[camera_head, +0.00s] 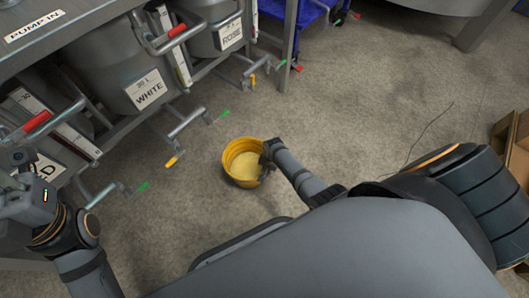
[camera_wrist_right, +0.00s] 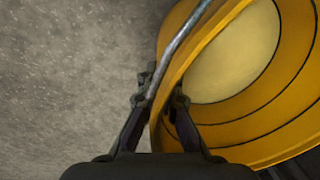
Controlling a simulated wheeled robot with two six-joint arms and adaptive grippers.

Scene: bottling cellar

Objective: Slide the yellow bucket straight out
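The yellow bucket (camera_head: 229,164) stands upright on the floor in the middle of the head view, with a paler yellow inside. My right gripper (camera_head: 265,161) is at its right rim. In the right wrist view the bucket (camera_wrist_right: 278,128) fills the right side, and a thin grey handle (camera_wrist_right: 184,37) runs down to the fingertips. The right gripper's fingers (camera_wrist_right: 163,98) stand on either side of the rim, a small gap apart. Whether they press on it, I cannot tell. My left gripper (camera_head: 20,165) is at the far left, away from the bucket; its fingers are unclear.
A metal rack with tanks labelled WHITE (camera_head: 147,90) and ROSE (camera_head: 231,35) stands at the upper left. Taps with coloured handles (camera_head: 172,161) stick out near the bucket. A cardboard box (camera_head: 515,150) is at the right edge. The floor (camera_head: 345,110) right of the bucket is mostly clear.

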